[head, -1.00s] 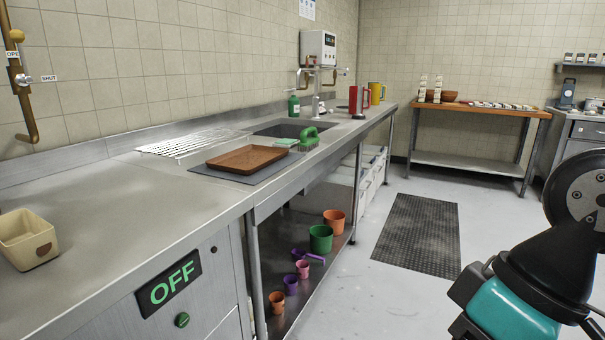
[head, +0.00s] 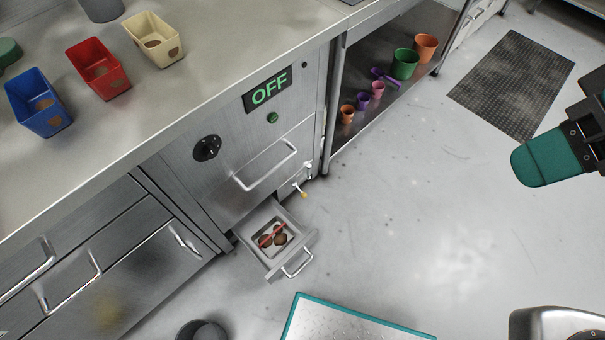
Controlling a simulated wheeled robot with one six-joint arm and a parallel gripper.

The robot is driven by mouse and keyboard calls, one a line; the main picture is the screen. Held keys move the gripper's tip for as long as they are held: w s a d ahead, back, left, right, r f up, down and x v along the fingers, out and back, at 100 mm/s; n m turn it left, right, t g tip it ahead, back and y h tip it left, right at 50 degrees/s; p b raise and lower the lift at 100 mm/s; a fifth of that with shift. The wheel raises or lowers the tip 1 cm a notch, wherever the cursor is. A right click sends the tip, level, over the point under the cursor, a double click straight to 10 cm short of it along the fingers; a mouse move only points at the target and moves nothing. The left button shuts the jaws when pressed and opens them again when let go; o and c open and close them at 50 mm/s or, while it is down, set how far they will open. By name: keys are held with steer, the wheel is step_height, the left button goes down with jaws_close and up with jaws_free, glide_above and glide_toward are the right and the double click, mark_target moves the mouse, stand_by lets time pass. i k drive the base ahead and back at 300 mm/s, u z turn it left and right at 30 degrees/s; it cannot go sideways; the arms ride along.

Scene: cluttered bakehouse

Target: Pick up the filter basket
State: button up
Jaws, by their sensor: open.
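The filter basket (head: 264,228) appears to be the small pale square tray inside the open low drawer (head: 304,244) of the steel unit. A red bar (head: 272,236) lies slantwise across it, and brown lumps (head: 280,240) sit in it. The drawer's walls hide the basket's outer sides. My gripper (head: 546,158) shows only in part at the right edge, as a teal and black end. It is well to the right of the drawer and far from the basket. I see nothing held in it.
The counter above the drawer holds a blue bin (head: 40,122), a red bin (head: 112,90) and a cream bin (head: 172,56). A tap with a yellow tip (head: 303,194) sticks out beside the drawer. A dark round container (head: 190,331) stands in front.

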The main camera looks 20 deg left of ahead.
mark_target(272, 238)
steer(key=u, duration=0.95)
steer(key=k, duration=0.85)
steer(key=u, duration=0.15)
